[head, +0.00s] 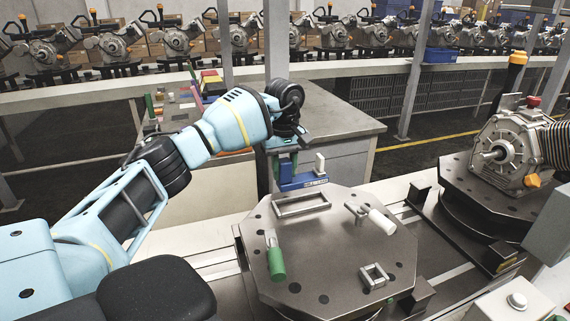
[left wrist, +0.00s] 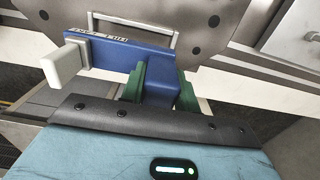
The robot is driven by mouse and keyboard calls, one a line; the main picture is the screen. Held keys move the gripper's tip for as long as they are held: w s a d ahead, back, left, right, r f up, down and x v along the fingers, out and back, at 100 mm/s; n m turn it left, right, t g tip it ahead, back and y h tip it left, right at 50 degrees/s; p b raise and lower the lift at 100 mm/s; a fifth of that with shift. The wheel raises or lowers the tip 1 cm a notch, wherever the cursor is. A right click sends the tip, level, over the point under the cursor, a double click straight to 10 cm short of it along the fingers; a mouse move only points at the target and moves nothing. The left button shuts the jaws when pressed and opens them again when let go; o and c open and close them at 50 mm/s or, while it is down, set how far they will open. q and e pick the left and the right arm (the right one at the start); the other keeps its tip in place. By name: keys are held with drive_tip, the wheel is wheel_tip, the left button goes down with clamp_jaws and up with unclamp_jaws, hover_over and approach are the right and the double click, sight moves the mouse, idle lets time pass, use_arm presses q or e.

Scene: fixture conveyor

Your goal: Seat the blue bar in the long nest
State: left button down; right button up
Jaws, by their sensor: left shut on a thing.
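The blue bar (head: 303,182) has a pale grey upright block at one end and a taller blue part at the other. My left gripper (head: 285,160) is shut on that taller blue part and holds the bar roughly level above the plate. In the left wrist view the green fingertips (left wrist: 158,84) grip the blue bar (left wrist: 115,50) on both sides. The long nest (head: 302,205), a low metal rectangular frame, lies on the plate just below the bar and looks empty. In the left wrist view the bar hides part of the long nest (left wrist: 175,28). My right gripper is out of view.
The octagonal metal plate (head: 330,255) also carries a green cylinder (head: 277,263), a white cylinder (head: 382,221) at a small holder, and a small square nest (head: 373,276). An engine (head: 505,150) stands on another plate at right. A grey table (head: 330,115) with coloured parts lies behind.

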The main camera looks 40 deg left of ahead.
sight(284, 190)
use_arm(q)
drive_tip(key=shift+f+b, duration=0.35)
drive_tip(key=shift+f, duration=2.35)
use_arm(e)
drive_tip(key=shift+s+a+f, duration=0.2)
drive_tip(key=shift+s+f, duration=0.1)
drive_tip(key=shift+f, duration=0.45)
use_arm(q)
drive_tip(key=shift+b, duration=0.3)
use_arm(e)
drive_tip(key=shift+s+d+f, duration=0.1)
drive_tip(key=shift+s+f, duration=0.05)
use_arm(q)
drive_tip(key=shift+f, duration=0.8)
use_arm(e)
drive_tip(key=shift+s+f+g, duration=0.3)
use_arm(q)
drive_tip(key=shift+f+b, duration=0.3)
drive_tip(key=shift+f, duration=0.2)
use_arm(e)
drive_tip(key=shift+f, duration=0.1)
use_arm(q)
drive_tip(key=c, duration=1)
unclamp_jaws()
drive_tip(key=shift+o, duration=0.2)
drive_tip(key=shift+r, duration=3.9)
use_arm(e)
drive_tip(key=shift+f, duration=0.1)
